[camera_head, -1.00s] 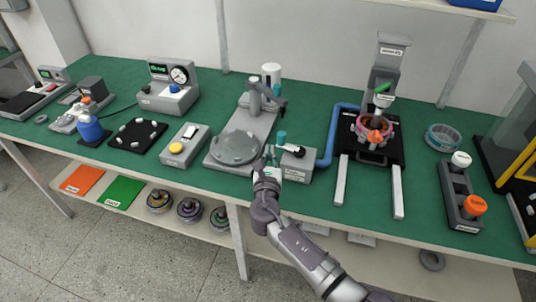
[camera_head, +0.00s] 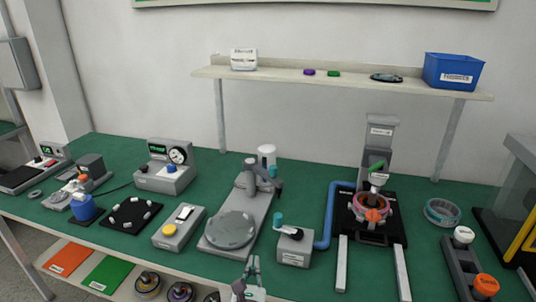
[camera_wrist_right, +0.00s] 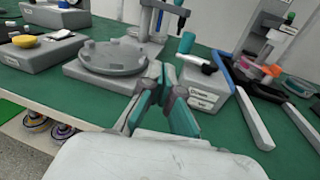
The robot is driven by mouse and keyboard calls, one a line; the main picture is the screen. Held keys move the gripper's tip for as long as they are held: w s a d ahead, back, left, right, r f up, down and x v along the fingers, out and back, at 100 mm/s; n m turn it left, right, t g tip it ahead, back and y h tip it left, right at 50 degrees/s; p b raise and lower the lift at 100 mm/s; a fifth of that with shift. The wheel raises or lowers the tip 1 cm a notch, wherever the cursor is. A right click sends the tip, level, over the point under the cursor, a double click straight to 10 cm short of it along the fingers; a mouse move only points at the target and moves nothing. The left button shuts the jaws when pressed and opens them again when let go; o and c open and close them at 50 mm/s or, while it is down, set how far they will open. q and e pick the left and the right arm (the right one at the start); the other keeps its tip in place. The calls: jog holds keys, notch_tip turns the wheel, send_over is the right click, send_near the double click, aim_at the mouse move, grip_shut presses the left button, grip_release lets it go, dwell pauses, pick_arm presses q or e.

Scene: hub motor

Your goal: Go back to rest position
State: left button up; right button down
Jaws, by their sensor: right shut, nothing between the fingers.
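My right gripper (camera_head: 251,268) shows at the bottom of the head view, in front of the green bench's front edge. In the right wrist view its fingers (camera_wrist_right: 167,90) are together with nothing between them. It is apart from the grey round-plate fixture (camera_head: 232,229) and from the grey box with a teal-topped lever (camera_head: 295,247), which stand beyond it on the bench. My left gripper is not in view.
The green bench (camera_head: 110,176) carries a press with a coil (camera_head: 373,208), a gauge box (camera_head: 166,166), a yellow-button box (camera_head: 178,229) and a black mat (camera_head: 131,214). A wall shelf (camera_head: 345,85) holds a blue bin (camera_head: 452,72). A blue pipe (camera_head: 328,215) runs beside the press.

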jog(key=s+d+f+m+g+h, duration=0.1)
jog(key=s+d+f+m+g, duration=0.5)
jog(key=d+m, duration=0.4)
jog(key=s+d+f+m+g+h, duration=0.25)
jog(key=s+d+f+m, duration=0.25)
jog(key=s+d+m, duration=0.4)
jog(key=s+d+r+m+g+y, duration=0.1)
jog(key=s+d+m+g+y, duration=0.15)
jog(key=s+m, duration=0.5)
jog(key=s+d+r+m+g+y, duration=0.1)
jog(key=s+d+m+g+y, duration=0.2)
jog(key=s+m, duration=0.45)
notch_tip(320, 180, down, 28)
jog(key=s+d+n+g+h, duration=0.1)
jog(key=s, duration=0.2)
jog(key=s+d+f+g, duration=0.1)
jog(key=s+d+f, duration=0.2)
jog(key=s+f, duration=1.1)
jog(key=shift+s+f+n+g, duration=0.3)
jog(key=shift+s+f, duration=0.1)
jog(key=shift+s, duration=0.4)
